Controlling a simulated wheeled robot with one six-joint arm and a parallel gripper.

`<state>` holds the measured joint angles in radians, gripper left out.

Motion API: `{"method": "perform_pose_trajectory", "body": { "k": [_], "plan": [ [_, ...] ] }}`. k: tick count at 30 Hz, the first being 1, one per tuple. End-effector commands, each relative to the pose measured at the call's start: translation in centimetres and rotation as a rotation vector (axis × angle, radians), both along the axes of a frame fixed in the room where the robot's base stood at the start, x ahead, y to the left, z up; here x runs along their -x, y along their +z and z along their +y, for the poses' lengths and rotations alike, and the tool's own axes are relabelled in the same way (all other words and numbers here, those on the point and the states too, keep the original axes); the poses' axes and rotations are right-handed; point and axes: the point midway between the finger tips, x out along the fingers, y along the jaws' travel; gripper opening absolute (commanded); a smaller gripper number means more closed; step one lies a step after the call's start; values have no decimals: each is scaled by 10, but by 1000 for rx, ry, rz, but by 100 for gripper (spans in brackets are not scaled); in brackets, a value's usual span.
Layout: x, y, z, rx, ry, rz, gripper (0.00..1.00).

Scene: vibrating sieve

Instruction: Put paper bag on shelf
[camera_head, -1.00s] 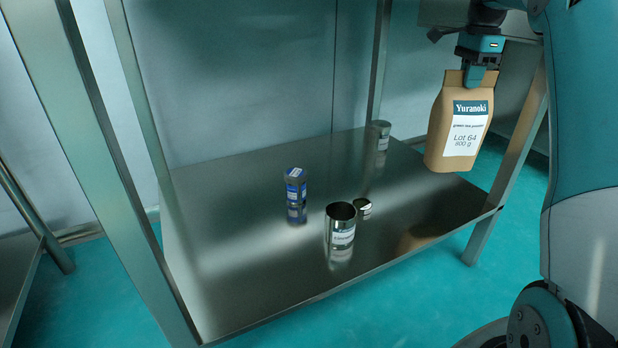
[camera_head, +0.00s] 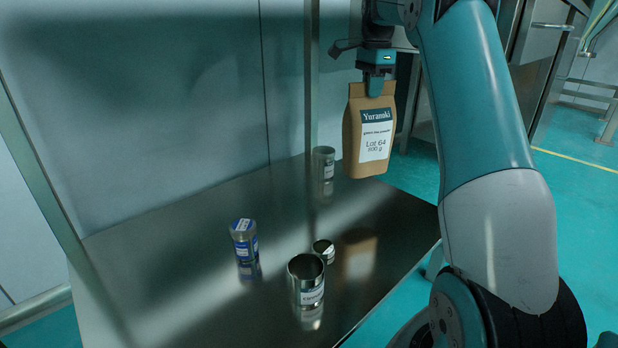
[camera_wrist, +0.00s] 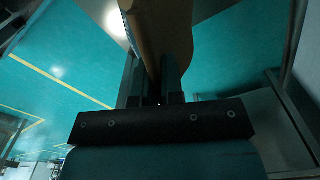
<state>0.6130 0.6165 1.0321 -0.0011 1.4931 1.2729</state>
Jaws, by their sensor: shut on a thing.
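The brown paper bag (camera_head: 356,158), labelled "Yuranoki" and "Lot 64", hangs upright from my gripper (camera_head: 375,88). My gripper is shut on its top edge. The bag is above the right back part of the metal shelf (camera_head: 190,215), and its blurred reflection shows on the shelf surface below it. The bag's underside is apart from the shelf. In the wrist view the bag (camera_wrist: 160,30) shows only in part, between the dark fingers of my gripper (camera_wrist: 155,80).
On the shelf stand a blue-labelled jar (camera_head: 243,238), a large open metal can (camera_head: 306,280), a small metal tin (camera_head: 323,250) and another can (camera_head: 324,160) at the back by a post. The left part of the shelf is bare. My arm crosses the right side.

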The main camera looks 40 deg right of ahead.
Motion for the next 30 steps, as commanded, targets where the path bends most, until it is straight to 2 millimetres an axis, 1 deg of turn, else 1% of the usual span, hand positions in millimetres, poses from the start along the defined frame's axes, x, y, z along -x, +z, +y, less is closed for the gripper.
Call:
{"method": "perform_pose_trajectory", "body": {
  "k": [2,5,12,20,24,27,30],
  "plan": [
    [0,-3,0,2,0,-3,0],
    [1,-15,-1,2,-1,-2,0],
    [0,-55,0,1,0,-3,0],
    [0,-71,0,1,0,-4,0],
    [0,-90,0,1,0,-3,0],
    [0,-99,0,1,0,-4,0],
    [0,-100,0,1,0,-4,0]
  ]
}}
